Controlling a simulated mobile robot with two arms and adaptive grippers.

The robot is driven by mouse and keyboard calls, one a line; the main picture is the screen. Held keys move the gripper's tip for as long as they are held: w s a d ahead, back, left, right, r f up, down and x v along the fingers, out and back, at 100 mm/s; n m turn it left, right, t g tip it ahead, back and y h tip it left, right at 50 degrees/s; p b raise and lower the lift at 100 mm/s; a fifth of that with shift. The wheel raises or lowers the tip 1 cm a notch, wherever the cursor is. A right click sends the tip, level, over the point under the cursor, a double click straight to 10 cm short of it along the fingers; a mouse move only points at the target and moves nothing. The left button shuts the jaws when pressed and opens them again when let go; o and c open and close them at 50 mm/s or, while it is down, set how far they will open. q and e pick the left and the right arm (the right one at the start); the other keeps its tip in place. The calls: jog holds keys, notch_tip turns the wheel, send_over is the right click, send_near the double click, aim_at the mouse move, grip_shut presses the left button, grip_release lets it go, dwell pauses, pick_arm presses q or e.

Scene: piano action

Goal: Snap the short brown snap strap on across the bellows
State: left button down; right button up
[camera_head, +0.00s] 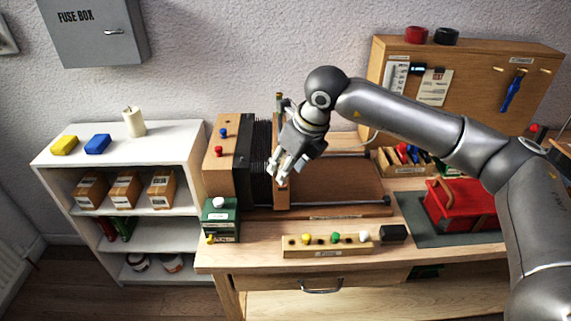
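The black pleated bellows (260,160) stand on the bench against a wooden end box (222,165) with red and blue buttons on top. A narrow upright brown piece (281,197) stands at the right side of the bellows. I cannot tell whether it is part of the instrument or the strap. My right gripper (279,174) points down over the right edge of the bellows, its fingers in front of this piece. The view does not show clearly whether it grips anything. No short brown snap strap can be made out for certain. My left gripper is out of view.
A wooden rack of coloured knobs (328,246) lies at the bench front, beside a green box (220,220). A red toolbox (462,207) stands on a dark mat at right. A pegboard (465,75) stands behind. A white shelf (125,150) is at left.

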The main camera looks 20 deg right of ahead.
jog(key=shift+x, duration=0.85)
jog(key=shift+c, duration=0.5)
grip_shut()
